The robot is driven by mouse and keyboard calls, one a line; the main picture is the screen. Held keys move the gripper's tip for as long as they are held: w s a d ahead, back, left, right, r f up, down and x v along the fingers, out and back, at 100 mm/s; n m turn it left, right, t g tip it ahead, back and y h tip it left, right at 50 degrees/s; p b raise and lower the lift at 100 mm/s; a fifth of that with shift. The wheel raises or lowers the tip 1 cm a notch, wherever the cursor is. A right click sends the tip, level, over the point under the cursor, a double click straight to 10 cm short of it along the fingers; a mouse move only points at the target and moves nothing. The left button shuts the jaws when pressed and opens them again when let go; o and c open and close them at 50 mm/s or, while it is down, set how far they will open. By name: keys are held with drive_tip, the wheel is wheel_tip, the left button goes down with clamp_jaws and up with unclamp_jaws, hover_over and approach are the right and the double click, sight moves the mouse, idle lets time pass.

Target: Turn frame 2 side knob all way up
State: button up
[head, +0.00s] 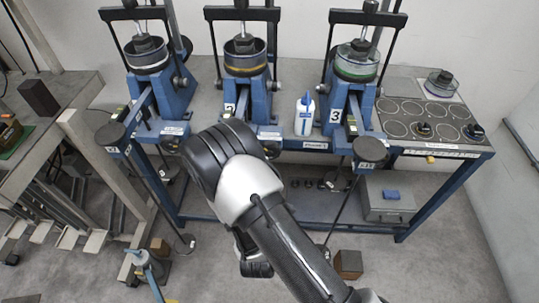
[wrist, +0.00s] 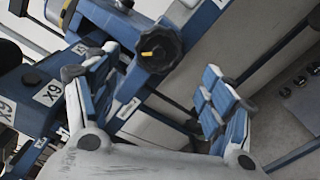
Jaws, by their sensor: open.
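Frame 2 (head: 244,97) is the middle blue lever frame on the bench, with a "2" label low on its front. A small dark round part (head: 275,86) shows on its right side; I cannot tell whether it is the side knob. My forearm hides its lower front. In the wrist view, a black lobed knob (wrist: 160,46) with a yellow mark sits on a blue body, beyond and between my fingertips. I cannot tell for sure which frame it belongs to. My gripper (wrist: 161,66) is open, with blue-padded fingers spread and nothing between them; the head view does not show its fingers.
Frames 1 (head: 152,82) and 3 (head: 350,88) stand on either side. A white bottle (head: 305,115) stands between frames 2 and 3. A panel of round plates (head: 428,112) is at right. Black weighted arms (head: 369,149) jut out past the bench front. Blue bars surround my fingers.

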sight(269, 153)
drive_tip(key=w, duration=0.9)
drive_tip(key=shift+w+d, duration=0.15)
drive_tip(key=shift+d, duration=0.05)
drive_tip(key=c, duration=1.4)
